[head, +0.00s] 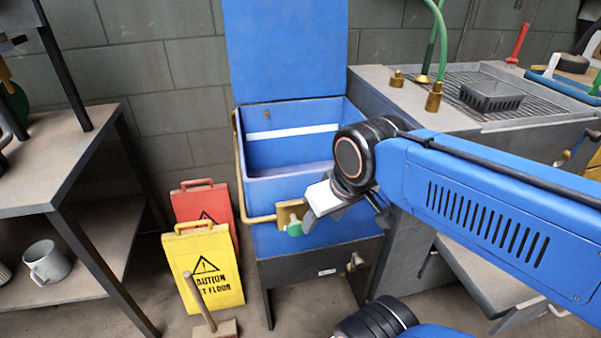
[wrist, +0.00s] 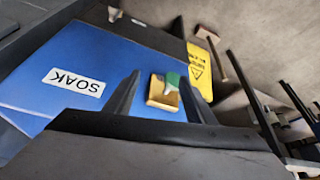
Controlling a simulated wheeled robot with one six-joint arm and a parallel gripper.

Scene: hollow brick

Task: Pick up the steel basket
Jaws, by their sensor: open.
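A small dark grey basket (head: 491,96) with slotted sides sits on the metal grate at the upper right of the head view. It is the only basket I see, and it looks empty. My gripper (head: 311,213) is well to the left of it and lower, in front of the open blue tank (head: 275,185). The wrist view shows my gripper (wrist: 159,80) with its two fingers apart and nothing held. A brass block with a green knob (wrist: 164,92) shows between the fingers; I cannot tell how near it is. The basket is not in the wrist view.
The blue tank's lid (head: 285,45) stands raised. Green pipes with brass fittings (head: 433,97) rise left of the basket. A blue tray (head: 565,88) lies to its right. Yellow (head: 205,265) and red (head: 206,200) floor signs stand left of the tank, near a shelf (head: 55,160).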

